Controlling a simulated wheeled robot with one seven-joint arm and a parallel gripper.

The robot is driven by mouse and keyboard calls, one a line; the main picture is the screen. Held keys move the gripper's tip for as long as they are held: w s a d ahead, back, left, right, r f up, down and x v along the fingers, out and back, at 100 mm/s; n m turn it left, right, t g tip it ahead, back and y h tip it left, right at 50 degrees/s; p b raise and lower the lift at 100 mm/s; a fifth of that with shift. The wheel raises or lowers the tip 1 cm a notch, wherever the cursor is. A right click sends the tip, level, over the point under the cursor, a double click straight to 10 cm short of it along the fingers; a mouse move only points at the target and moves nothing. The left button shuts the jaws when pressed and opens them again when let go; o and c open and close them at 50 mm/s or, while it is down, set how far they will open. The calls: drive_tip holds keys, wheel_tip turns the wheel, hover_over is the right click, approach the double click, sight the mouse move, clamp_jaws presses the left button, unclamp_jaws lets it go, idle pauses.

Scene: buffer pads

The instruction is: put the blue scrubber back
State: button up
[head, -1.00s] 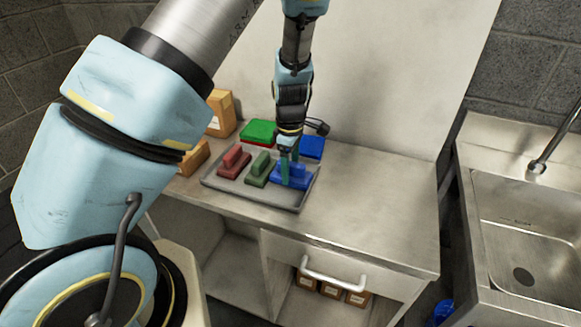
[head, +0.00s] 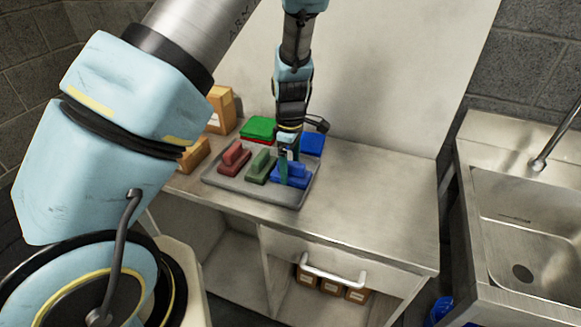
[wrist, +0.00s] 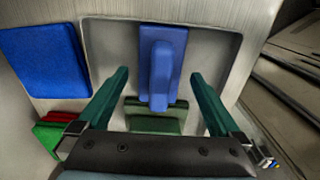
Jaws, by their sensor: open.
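The blue scrubber (head: 291,174) sits at the right end of the grey tray (head: 228,183), with a raised handle on its flat base. It also shows in the wrist view (wrist: 162,62), between my fingers and ahead of them. My gripper (head: 290,168) is open and points down over the blue scrubber. Its teal fingers stand apart on either side in the wrist view (wrist: 158,85), with clear gaps to the handle. The fingers hide part of the scrubber in the head view.
A green scrubber (head: 261,166) and a red scrubber (head: 235,156) share the tray. Behind it lie a blue pad (head: 313,143) and a green pad (head: 258,128) stacked on red. Brown boxes (head: 221,110) stand left. The counter right of the tray is clear, up to the sink (head: 530,235).

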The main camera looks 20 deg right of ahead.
sight(290, 162)
wheel_tip(290, 162, up, 11)
drive_tip(key=b, duration=0.2)
drive_tip(key=s+a+r+m, duration=0.2)
drive_tip(key=a+m, duration=0.3)
drive_tip(key=a, duration=1)
drive_tip(key=s+a+r+m+t, duration=0.1)
drive_tip(key=a+m, duration=0.4)
drive_tip(key=a, duration=1)
drive_tip(key=shift+s+r+m+t, duration=0.3)
drive_tip(key=shift+s+r, duration=0.3)
drive_tip(key=shift+r, duration=0.3)
drive_tip(key=shift+f+b, duration=1.05)
drive_tip(key=shift+f, duration=0.15)
